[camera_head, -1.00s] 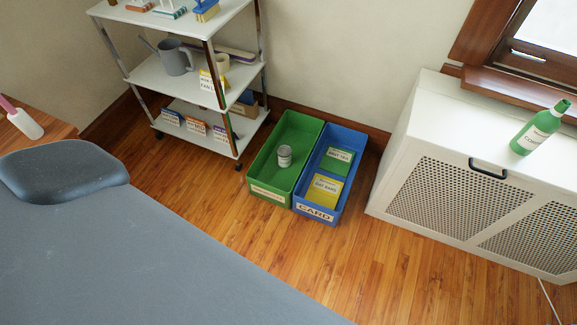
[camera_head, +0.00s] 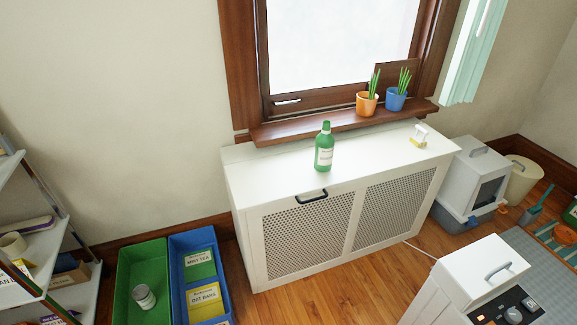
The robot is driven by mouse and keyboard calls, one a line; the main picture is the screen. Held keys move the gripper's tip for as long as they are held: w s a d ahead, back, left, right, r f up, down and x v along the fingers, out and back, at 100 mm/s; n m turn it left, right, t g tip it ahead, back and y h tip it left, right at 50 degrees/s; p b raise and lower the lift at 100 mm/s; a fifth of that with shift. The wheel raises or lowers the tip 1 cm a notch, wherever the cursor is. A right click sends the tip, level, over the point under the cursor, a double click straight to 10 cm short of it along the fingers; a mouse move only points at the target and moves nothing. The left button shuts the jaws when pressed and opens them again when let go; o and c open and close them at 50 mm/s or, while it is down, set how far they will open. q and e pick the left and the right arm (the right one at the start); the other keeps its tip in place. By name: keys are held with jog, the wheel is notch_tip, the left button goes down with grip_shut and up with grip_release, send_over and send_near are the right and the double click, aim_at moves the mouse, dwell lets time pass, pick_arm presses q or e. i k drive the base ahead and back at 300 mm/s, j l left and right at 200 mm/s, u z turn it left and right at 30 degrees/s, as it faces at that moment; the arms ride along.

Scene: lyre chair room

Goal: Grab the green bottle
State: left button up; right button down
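The green bottle (camera_head: 324,147) has a white label and a green cap. It stands upright on the white top of the radiator cabinet (camera_head: 265,171), near the middle and in front of the window sill. Nothing covers it. Neither of my grippers shows in the head view.
A small white and yellow item (camera_head: 419,136) stands to the bottle's right on the cabinet. Orange (camera_head: 366,104) and blue (camera_head: 396,99) plant pots stand on the sill. Green (camera_head: 126,289) and blue (camera_head: 180,289) bins, a shelf rack (camera_head: 45,245) and a white appliance (camera_head: 470,275) stand around the cabinet.

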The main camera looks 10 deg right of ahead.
aim_at(325, 145)
jog(key=i+l+z, duration=0.1)
jog(key=i+l, duration=0.15)
jog(key=i+l+z, duration=0.1)
jog(key=i+l, duration=0.15)
jog(key=i, duration=0.25)
jog(key=i+l+z, duration=0.1)
jog(key=i, duration=0.25)
jog(key=l, duration=0.1)
